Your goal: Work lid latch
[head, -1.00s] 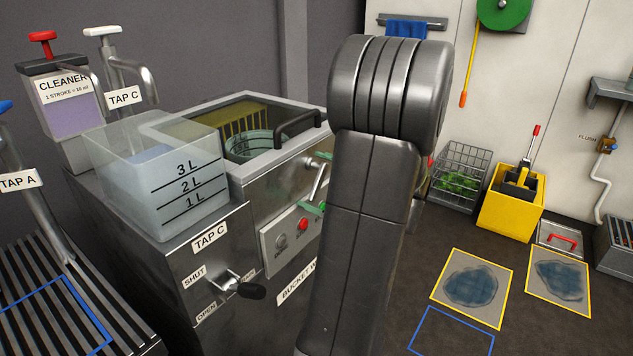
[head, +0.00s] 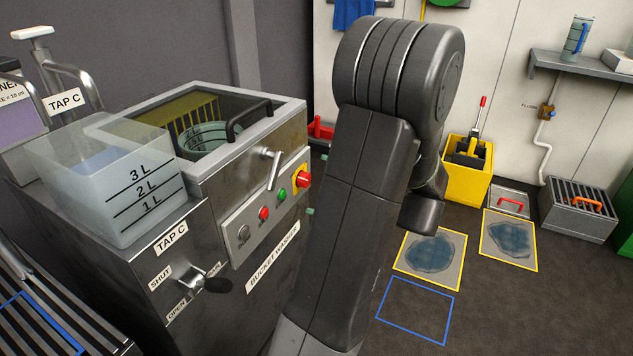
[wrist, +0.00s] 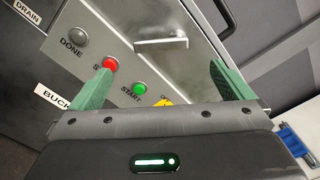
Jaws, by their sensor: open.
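The lid latch is a grey metal lever (head: 273,168) on the upper front of the steel bucket washer (head: 200,250), hanging down at a slight slant. In the wrist view the latch (wrist: 160,43) shows as a bar ahead of my fingers, apart from them. The washer lid (head: 235,120), with a window and black handle, lies down over a basket and a bucket. My gripper (wrist: 160,68) is open and empty, its green fingers wide apart. In the head view my arm hides most of it; only small green tips show, right of the latch.
Done lamp, red stop (head: 264,213) and green start (head: 282,195) buttons and a red-yellow emergency knob (head: 303,179) sit near the latch. A graduated water container (head: 120,190) stands left of the lid. A yellow mop bucket (head: 467,180) and floor mats (head: 432,252) are at right.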

